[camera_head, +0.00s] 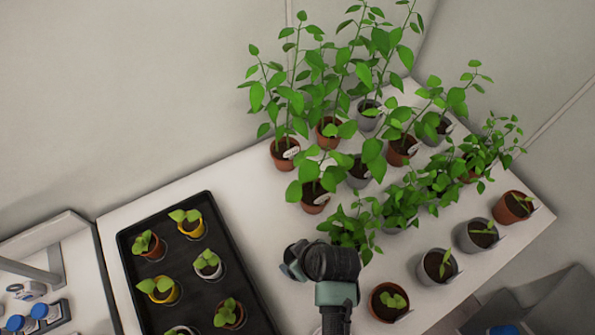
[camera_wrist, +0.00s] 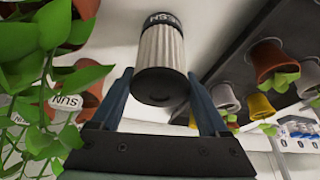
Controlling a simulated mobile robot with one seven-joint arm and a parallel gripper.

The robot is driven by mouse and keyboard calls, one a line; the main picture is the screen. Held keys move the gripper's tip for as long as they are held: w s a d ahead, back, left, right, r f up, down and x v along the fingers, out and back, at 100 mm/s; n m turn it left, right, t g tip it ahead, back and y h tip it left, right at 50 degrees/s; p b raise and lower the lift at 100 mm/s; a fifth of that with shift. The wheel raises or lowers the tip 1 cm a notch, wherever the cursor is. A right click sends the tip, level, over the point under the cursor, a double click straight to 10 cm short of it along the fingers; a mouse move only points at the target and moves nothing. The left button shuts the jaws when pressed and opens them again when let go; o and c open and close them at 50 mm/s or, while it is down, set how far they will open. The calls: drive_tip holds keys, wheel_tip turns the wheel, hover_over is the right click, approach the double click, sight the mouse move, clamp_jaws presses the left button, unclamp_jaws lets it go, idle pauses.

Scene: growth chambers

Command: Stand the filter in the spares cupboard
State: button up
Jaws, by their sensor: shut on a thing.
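The filter (camera_wrist: 160,52) shows in the wrist view as an upright-looking cylinder with pale pleated sides, a dark band with white lettering, and a dark end facing the camera. My gripper (camera_wrist: 160,76) has one finger on each side of it and is shut on it. In the head view, my dark wrist and arm stand over the white table at lower centre; the fingers and the filter cannot be made out there. The spares cupboard cannot be identified in either view.
Potted plants, several of them tall, crowd the white table (camera_head: 245,190) right of and behind my arm. A black tray (camera_head: 190,275) of small seedling pots lies to the left. A side bench (camera_head: 85,285) with blue-capped items stands at far left.

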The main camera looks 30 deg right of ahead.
drive_tip(key=shift+f, duration=0.2)
drive_tip(key=o, duration=1.3)
drive_tip(key=shift+c, duration=0.2)
drive_tip(key=p+v, duration=1.1)
drive_tip(key=v, duration=0.1)
drive_tip(key=shift+r, duration=0.2)
drive_tip(key=shift+s, duration=0.1)
